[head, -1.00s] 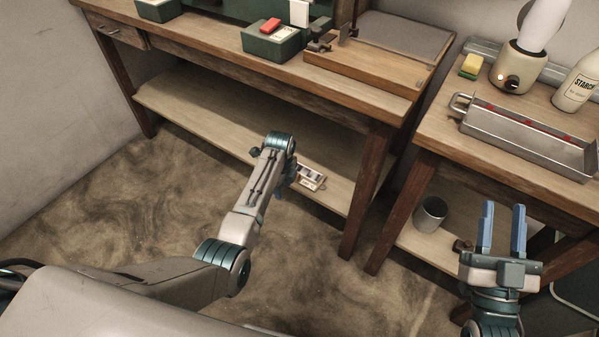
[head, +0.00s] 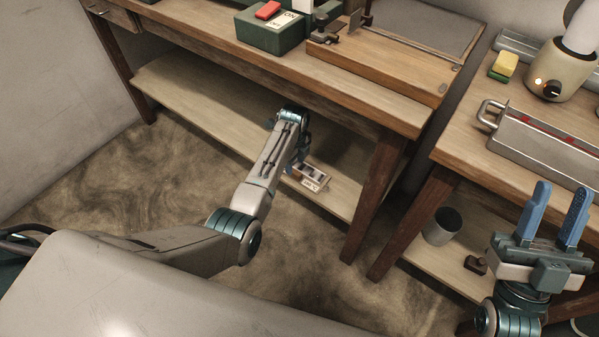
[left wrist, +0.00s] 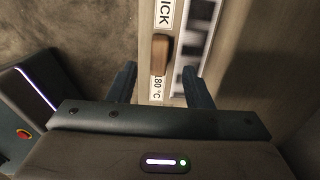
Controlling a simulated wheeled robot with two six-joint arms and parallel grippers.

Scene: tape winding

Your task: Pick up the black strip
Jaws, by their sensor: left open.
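My left gripper (left wrist: 160,78) is open and empty in the left wrist view, its two dark fingers pointing at the lower shelf. In front of it lie a blurred black-and-white strip-like piece (left wrist: 208,12), a white label reading "ICK" and "180 °C" (left wrist: 157,88), and a small brown block (left wrist: 160,54). I cannot tell whether the dark part is a separate black strip. In the head view these show as a small labelled holder (head: 313,174) on the shelf, partly hidden by my left arm. My right gripper (head: 556,205) is open and empty at the right.
The lower shelf (head: 215,95) is mostly bare under the workbench top (head: 330,75). A table leg (head: 372,195) stands right of the holder. A grey cup (head: 443,226) and a small brown object (head: 475,265) are on the right shelf. A metal tray (head: 545,150) stands above.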

